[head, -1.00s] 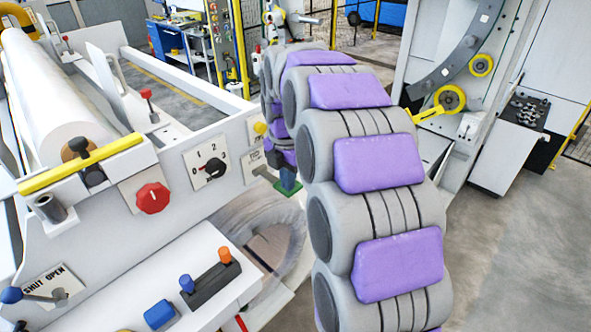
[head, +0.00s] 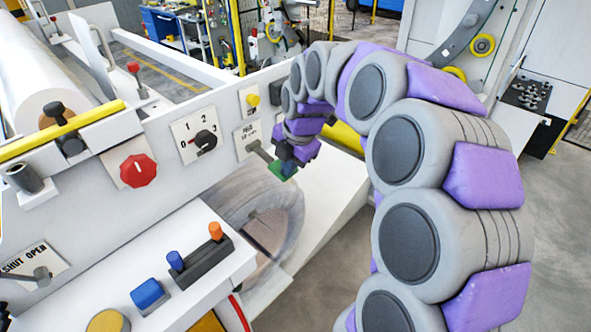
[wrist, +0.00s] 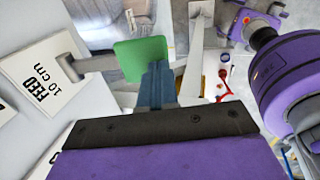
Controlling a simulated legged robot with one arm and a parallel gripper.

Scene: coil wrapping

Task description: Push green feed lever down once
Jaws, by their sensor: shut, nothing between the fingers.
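The green feed lever (head: 283,168) sticks out on a grey bar from the white machine panel, beside a plate (head: 245,137) with lettering. In the wrist view the lever's green paddle (wrist: 140,58) is large and close, and its plate reads FEED 10 cm (wrist: 42,82). My gripper (head: 290,160) is at the green paddle. In the wrist view its shut blue-grey fingers (wrist: 157,82) overlap the paddle's right lower edge. Nothing is held in them. Whether they touch the paddle cannot be told for sure.
A red knob (head: 138,171), a black rotary dial (head: 205,140) and a yellow button (head: 252,100) sit on the same panel. A grey wrapped coil (head: 262,215) lies under the lever.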

